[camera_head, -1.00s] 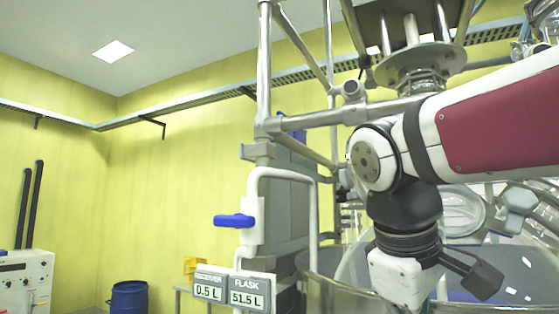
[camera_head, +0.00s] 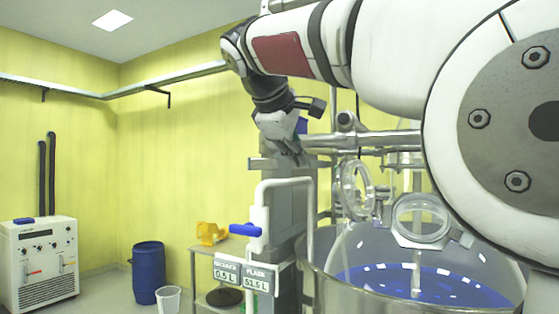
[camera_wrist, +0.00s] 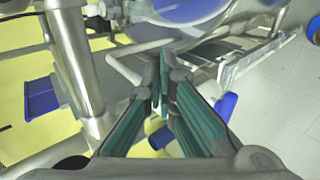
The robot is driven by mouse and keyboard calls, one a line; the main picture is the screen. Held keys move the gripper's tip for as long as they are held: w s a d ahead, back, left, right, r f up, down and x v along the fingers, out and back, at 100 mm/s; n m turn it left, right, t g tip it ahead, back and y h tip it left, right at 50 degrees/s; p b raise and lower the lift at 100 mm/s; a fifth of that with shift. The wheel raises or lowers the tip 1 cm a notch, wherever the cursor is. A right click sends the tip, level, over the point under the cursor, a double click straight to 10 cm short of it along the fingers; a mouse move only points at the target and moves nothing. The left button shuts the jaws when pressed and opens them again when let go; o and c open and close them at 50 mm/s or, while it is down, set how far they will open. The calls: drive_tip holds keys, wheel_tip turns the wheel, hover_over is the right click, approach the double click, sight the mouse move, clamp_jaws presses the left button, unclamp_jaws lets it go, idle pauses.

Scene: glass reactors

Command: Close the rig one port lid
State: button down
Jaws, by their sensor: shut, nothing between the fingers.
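The port lid (camera_head: 357,190) is a round clear disc in a ring. It stands up, open, beside the round glass port (camera_head: 421,220) on top of the big glass vessel (camera_head: 345,250). My gripper (camera_head: 297,153) is up and to the left of the lid in the head view, pointing down, apart from it and empty. In the wrist view my gripper (camera_wrist: 164,70) shows its two teal-padded fingers with their tips together. I cannot make out the lid there for certain. My arm crosses the top and right of the head view and hides part of the rig.
A white pipe with a blue valve handle (camera_head: 245,230) and a display panel (camera_head: 245,273) stand left of the vessel. Metal frame bars (camera_head: 380,140) run behind the lid. A blue barrel (camera_head: 148,272) and a white machine (camera_head: 38,262) are farther left.

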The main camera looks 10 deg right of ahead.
drive_tip(key=w+d+f+p, duration=0.1)
drive_tip(key=w+d+f, duration=0.1)
drive_tip(key=d+f, duration=0.3)
drive_tip(key=shift+w+d+p, duration=0.3)
drive_tip(key=shift+d+p, duration=0.05)
drive_tip(key=shift+d, duration=0.4)
